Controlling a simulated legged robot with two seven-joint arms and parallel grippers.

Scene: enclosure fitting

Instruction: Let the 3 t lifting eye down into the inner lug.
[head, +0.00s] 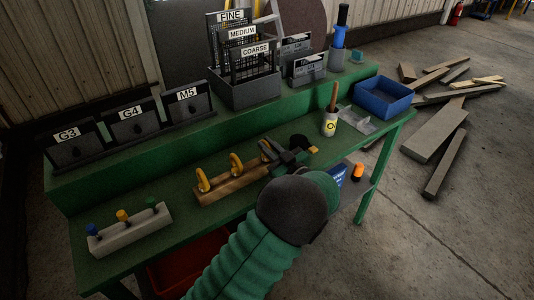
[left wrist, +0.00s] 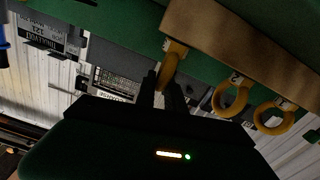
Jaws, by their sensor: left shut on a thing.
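A wooden block (head: 228,189) on the green bench carries a row of yellow lifting eyes. The left eye (head: 203,181) and middle eye (head: 236,164) stand free of my gripper. My left gripper (head: 275,155) is at the block's right end, shut on the third eye (head: 265,147). In the left wrist view this held eye (left wrist: 168,68) is between the fingers, its tagged top against the wooden block (left wrist: 240,40); I cannot tell whether it is seated or lifted. Its number is too small to read surely. No inner lug can be made out. My right gripper is not in view.
A pale block with coloured knobs (head: 128,231) stands front left. Boxes marked G3, G4 and M5 (head: 133,127), sieve racks (head: 250,90) and a blue tray (head: 383,98) line the back and right.

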